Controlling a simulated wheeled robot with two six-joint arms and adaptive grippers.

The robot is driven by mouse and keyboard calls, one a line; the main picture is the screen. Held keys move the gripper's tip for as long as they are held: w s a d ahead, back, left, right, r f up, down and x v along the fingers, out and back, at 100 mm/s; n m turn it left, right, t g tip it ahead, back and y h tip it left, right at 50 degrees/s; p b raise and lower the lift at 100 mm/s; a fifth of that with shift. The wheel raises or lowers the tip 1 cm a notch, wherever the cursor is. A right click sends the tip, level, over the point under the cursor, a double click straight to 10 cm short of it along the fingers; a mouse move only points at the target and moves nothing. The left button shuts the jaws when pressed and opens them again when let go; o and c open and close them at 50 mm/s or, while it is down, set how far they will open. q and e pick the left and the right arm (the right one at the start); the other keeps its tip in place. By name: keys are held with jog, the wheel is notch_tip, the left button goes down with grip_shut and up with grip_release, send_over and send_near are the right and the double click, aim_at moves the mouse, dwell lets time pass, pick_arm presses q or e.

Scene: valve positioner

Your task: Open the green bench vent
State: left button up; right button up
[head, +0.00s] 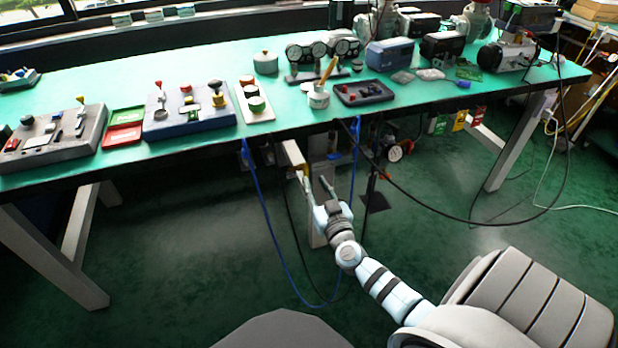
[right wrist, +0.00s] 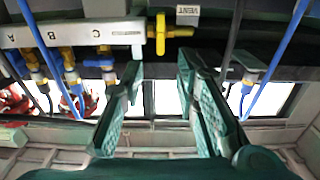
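The white manifold (right wrist: 60,35) hangs under the bench edge, with B and C lettered on it. At its right end is a yellow valve (right wrist: 163,38) with its handle pointing right, beside a VENT tag (right wrist: 188,15). In the head view the manifold (head: 292,153) shows below the green bench top (head: 215,65). My right gripper (head: 312,178) reaches up toward it from below. In the right wrist view its fingers (right wrist: 160,72) are spread apart with nothing between them, and the yellow valve lies just beyond and above the tips. My left gripper is not in view.
Blue hoses (head: 268,210) and black cables hang around my right gripper. Gauges, control boxes and a jar (head: 318,96) stand on the bench above. The floor in front is clear.

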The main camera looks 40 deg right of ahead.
aim_at(307, 169)
jog(key=b+x, duration=0.1)
jog(key=x, duration=0.4)
jog(key=shift+w+f+b, duration=0.15)
jog(key=shift+f+b, duration=0.05)
jog(key=shift+b, duration=0.1)
jog(key=shift+w+d+r, duration=0.1)
jog(key=shift+w+d, duration=0.05)
jog(key=shift+w, duration=0.1)
grip_shut()
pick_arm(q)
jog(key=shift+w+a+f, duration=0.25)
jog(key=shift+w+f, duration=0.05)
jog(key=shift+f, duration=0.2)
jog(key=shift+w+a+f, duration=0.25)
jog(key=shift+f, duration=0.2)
